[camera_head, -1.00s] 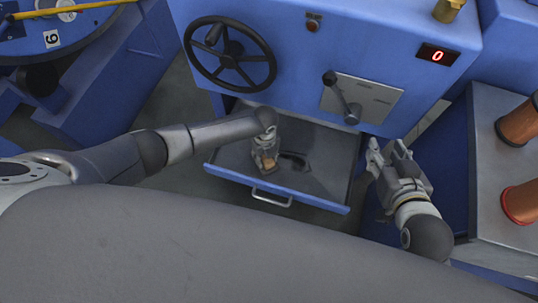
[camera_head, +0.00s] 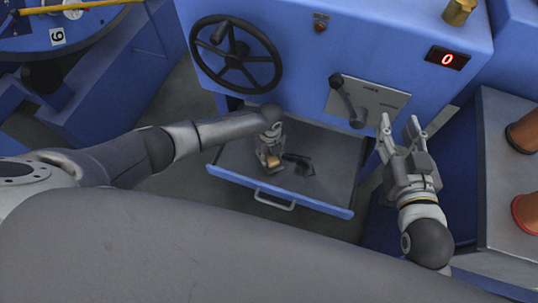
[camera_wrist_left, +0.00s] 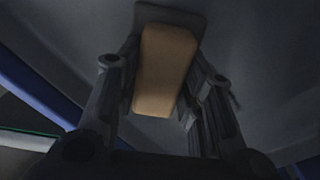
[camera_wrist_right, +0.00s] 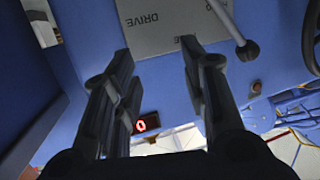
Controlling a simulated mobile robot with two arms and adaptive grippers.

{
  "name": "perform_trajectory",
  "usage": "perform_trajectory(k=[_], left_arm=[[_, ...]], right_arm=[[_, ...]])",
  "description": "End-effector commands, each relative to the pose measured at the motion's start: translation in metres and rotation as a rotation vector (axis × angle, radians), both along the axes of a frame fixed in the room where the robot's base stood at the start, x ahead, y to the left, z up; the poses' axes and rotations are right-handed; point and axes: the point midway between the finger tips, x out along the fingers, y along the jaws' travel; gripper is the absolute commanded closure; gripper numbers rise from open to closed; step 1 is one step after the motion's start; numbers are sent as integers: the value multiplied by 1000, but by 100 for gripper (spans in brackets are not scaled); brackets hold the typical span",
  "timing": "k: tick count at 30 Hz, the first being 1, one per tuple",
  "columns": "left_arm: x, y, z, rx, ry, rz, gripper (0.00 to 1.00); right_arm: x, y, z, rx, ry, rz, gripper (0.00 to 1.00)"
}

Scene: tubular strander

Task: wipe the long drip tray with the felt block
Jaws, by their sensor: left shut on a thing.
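The long drip tray (camera_head: 330,165) is a dark grey pulled-out drawer with a blue front lip and a silver handle, below the blue machine. My left gripper (camera_head: 270,157) points down into it, shut on the felt block (camera_head: 274,162). In the left wrist view the block (camera_wrist_left: 165,70) is tan, with a dark grey layer at its far end, between the fingers close to the tray floor. I cannot tell whether it touches the floor. A dark patch (camera_head: 300,165) lies just right of the block. My right gripper (camera_head: 400,128) is open and empty, outside the tray to its right.
A black handwheel (camera_head: 236,55) and a lever (camera_head: 347,100) on a plate stick out from the machine above the tray. A red display (camera_head: 447,58) reads 0. A grey bench (camera_head: 500,210) with copper-coloured spools stands at the right, near my right arm.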

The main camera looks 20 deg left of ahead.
Motion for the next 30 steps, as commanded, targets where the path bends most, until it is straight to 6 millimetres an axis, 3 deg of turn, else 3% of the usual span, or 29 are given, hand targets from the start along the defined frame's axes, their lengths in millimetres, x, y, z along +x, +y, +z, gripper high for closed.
perform_trajectory(k=[8, 25, 30], left_arm=[[1, -2, -1, -1, 1, 0, 84], [0, -39, 1, -1, 0, -1, 84], [0, -54, -1, -1, 0, -1, 84]], right_arm=[[2, 2, 7, 9, -36, 2, 60], [2, 1, 4, 7, -30, 1, 60], [5, 5, 19, 26, -106, 8, 60]])
